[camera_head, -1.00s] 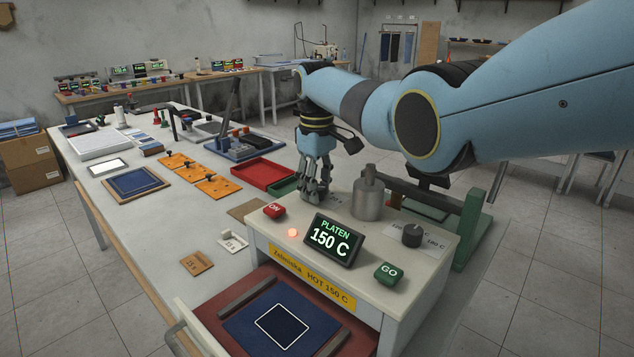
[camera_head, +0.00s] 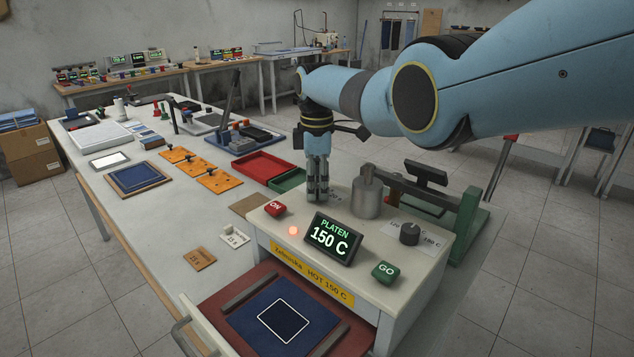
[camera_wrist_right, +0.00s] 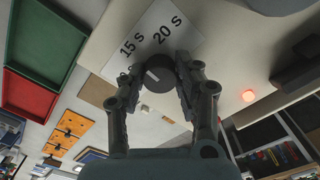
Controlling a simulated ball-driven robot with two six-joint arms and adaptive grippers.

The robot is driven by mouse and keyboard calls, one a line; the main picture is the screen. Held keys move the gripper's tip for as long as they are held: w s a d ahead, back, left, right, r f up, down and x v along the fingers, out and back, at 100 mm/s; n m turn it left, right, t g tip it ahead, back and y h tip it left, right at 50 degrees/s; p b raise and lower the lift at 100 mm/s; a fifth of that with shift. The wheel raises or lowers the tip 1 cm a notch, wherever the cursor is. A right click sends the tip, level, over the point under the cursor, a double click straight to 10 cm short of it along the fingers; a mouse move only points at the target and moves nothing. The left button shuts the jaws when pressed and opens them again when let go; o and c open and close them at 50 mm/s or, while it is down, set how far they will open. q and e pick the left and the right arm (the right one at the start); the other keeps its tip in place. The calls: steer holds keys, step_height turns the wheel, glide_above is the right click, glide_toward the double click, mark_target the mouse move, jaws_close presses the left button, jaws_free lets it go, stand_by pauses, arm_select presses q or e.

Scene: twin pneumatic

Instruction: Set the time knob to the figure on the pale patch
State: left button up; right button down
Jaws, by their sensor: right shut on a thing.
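My right gripper (camera_head: 318,197) points down at the back of the press top, beside a grey metal cylinder. In the right wrist view its fingers (camera_wrist_right: 160,82) are shut on both sides of the dark time knob (camera_wrist_right: 157,72). The knob has a short pale mark; its exact setting is hard to tell. A white label (camera_wrist_right: 152,35) beside it reads 15 s and 20 s. The fingers mostly hide the knob in the head view. The pale patch (camera_head: 234,237) lies on the table left of the press; its small print looks like 15 s. My left gripper is not in view.
The press top carries a red ON button (camera_head: 274,209), a PLATEN 150 C display (camera_head: 333,240), a green GO button (camera_head: 386,271) and another dark knob (camera_head: 409,233). A brown patch (camera_head: 199,258) lies near the pale one. The drawer (camera_head: 222,305) is open in front.

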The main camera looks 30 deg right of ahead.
steer(key=shift+n, duration=0.3)
stand_by(0.4)
steer(key=c, duration=1)
jaws_free()
steer(key=shift+o, duration=0.2)
steer(key=shift+r, duration=0.1)
step_height(320, 180, up, 12)
